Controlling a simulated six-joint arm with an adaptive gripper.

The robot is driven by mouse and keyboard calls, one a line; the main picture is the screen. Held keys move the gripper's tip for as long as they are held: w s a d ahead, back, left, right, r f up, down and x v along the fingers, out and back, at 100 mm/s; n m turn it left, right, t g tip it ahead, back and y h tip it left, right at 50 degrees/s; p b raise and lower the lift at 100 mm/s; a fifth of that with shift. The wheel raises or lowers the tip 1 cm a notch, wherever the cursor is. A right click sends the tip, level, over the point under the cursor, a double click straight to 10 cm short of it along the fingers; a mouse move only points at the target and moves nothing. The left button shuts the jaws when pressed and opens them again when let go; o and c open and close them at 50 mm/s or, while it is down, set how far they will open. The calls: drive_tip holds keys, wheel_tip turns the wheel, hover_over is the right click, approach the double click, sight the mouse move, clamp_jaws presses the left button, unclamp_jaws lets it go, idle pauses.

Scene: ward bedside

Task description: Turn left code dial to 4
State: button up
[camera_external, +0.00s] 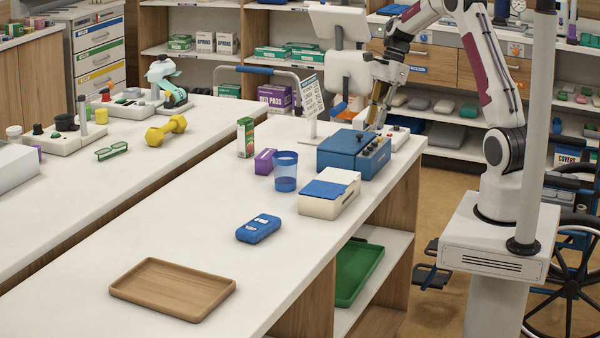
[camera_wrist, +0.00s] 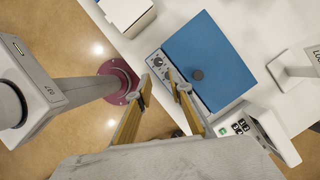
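A blue box (camera_external: 345,148) stands on the white counter, with several small dark dials (camera_external: 374,146) on its front panel. In the wrist view the blue box (camera_wrist: 212,62) shows from above, its pale dial panel (camera_wrist: 157,64) along the lower left edge. The dial numbers are too small to read, and I cannot tell which dial is the left one. My gripper (camera_external: 373,122) points down just above the panel end of the box. In the wrist view my gripper (camera_wrist: 161,84) is open and empty, its fingertips near the panel, partly hiding it.
A white box with a blue lid (camera_external: 330,192) and a clear blue cup (camera_external: 285,171) stand near the box. A white keypad device (camera_wrist: 245,127) is on the other side. A wooden tray (camera_external: 173,289) lies at the front; the counter between is mostly clear.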

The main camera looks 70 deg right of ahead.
sight(369, 154)
drive_tip(key=shift+a+n, duration=0.15)
drive_tip(key=shift+n, duration=0.25)
drive_tip(key=shift+f, duration=0.1)
drive_tip(key=shift+x, duration=3.8)
drive_tip(key=shift+s, duration=0.1)
clamp_jaws()
